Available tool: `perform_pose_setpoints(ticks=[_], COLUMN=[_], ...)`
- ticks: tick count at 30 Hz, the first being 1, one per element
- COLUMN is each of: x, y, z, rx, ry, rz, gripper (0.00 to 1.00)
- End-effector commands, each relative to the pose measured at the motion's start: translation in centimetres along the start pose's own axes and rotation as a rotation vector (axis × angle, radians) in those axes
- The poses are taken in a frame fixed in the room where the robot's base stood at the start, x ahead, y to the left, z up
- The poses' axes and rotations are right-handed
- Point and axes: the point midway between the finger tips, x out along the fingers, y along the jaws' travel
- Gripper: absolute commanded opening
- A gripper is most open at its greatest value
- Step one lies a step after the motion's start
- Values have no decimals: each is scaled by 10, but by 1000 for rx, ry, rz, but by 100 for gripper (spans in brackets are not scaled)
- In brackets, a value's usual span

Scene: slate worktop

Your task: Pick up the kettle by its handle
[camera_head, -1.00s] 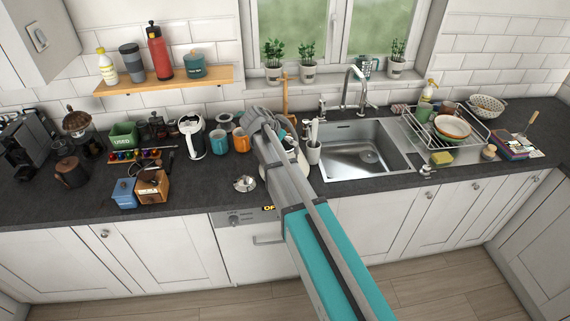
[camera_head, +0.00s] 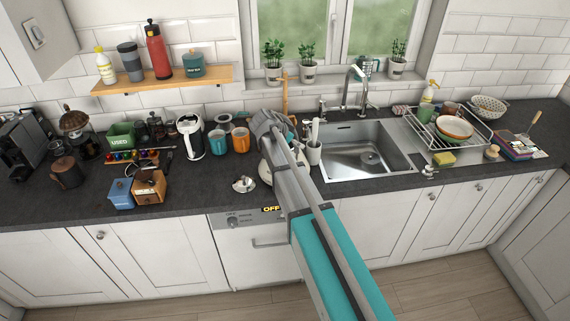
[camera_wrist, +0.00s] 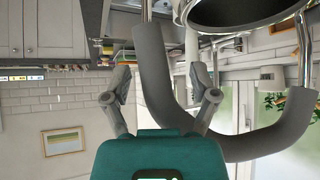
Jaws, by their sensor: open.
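The cream kettle (camera_head: 264,172) stands on the worktop left of the sink, mostly hidden behind my arm in the head view. In the wrist view its thick grey handle (camera_wrist: 152,80) curves in a wide loop beside a round dark opening with a shiny rim (camera_wrist: 300,8). My gripper (camera_wrist: 160,85) is open, with one finger on each side of a straight part of the handle in that picture. I cannot tell whether either finger touches it. In the head view my gripper (camera_head: 264,122) is over the kettle, and its fingertips are hidden.
A small silver lid-like piece (camera_head: 244,184) lies left of the kettle.

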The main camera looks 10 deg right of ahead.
Motion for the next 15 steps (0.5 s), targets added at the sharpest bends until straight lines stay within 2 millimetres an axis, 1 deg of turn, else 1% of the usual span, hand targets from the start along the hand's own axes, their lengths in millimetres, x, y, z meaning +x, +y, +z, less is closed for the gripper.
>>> perform_pose_setpoints(ticks=[5, 6, 11, 15], x=[0, 0, 0, 0], y=[0, 0, 0, 0], z=[0, 0, 0, 0], rx=[0, 0, 0, 0], ry=[0, 0, 0, 0], rz=[0, 0, 0, 0], gripper=[76, 74, 44, 18])
